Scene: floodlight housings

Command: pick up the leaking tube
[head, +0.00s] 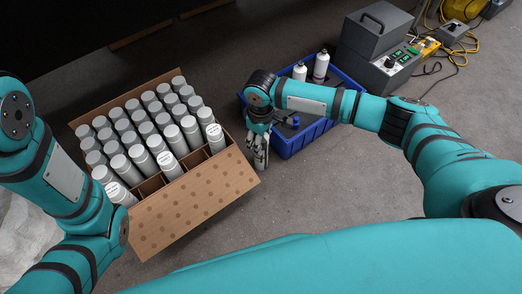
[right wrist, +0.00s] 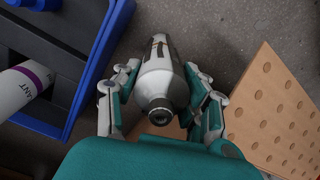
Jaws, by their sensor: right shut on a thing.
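My right gripper (head: 258,150) hangs between the cardboard box and the blue crate. In the right wrist view its fingers (right wrist: 160,105) are closed on both sides of a grey-white tube (right wrist: 157,70), nozzle end toward the camera. Dark marks show on the tube's far part; I cannot tell if they are a leak. In the head view only the tube's lower part (head: 261,160) shows below the fingers. The cardboard box (head: 200,205) holds rows of grey tubes (head: 150,110), with empty cells in the front row. My left arm is at the left; its gripper is not visible.
A blue crate (head: 318,138) behind my right forearm holds white bottles (head: 321,66); its rim is close to the gripper in the right wrist view. A grey control unit (head: 385,68) with cables stands at the back right. Floor in front is clear.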

